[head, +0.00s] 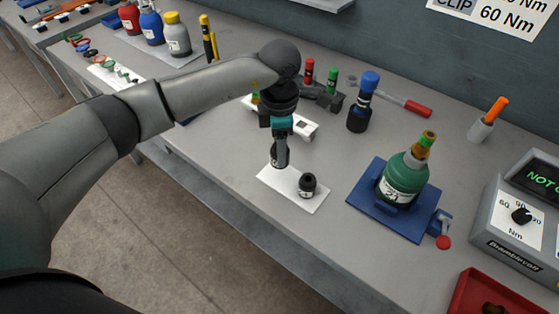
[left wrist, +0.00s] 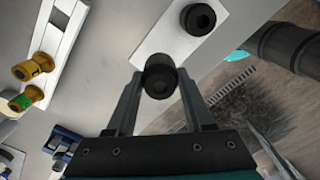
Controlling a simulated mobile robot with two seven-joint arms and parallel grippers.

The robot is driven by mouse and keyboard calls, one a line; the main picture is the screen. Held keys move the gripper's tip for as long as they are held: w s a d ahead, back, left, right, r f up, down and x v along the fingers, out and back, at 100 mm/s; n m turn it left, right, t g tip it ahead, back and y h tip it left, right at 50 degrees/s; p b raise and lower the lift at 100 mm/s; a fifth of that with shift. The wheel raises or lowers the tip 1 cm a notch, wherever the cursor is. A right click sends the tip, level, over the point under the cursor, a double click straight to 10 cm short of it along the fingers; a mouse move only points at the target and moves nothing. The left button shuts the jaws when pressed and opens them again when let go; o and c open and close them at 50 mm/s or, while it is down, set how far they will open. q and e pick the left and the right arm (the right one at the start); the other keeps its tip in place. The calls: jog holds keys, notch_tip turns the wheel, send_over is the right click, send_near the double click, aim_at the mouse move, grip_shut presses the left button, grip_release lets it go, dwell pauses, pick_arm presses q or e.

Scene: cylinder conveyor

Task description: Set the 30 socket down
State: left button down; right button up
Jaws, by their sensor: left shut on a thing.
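My left gripper (head: 281,160) points down over the left part of a white plate (head: 288,190) on the bench. It is shut on a dark round socket (left wrist: 160,72), which shows between the fingers in the left wrist view. In the head view the held socket (head: 273,154) is partly hidden by the fingers. I cannot tell whether it touches the plate. A second black socket (head: 307,185) stands on the plate to the right of the gripper; it also shows in the left wrist view (left wrist: 198,18). No size number is readable on either socket. My right gripper is not in view.
A green bottle (head: 403,180) stands on a blue base (head: 366,206) to the right. A blue-topped black tool (head: 362,102) stands behind. A grey torque display box (head: 515,245) and a red tray (head: 470,292) are at far right. The bench front edge lies close below the plate.

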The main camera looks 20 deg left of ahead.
pick_arm(q)
jog(key=shift+f, duration=2.5)
jog(key=shift+f+b, duration=0.25)
jog(key=shift+b, duration=0.05)
jog(key=shift+c, duration=1.4)
grip_release()
jog(key=shift+r, duration=0.1)
jog(key=shift+r, duration=0.1)
notch_tip(320, 180, up, 12)
jog(key=shift+p, duration=0.4)
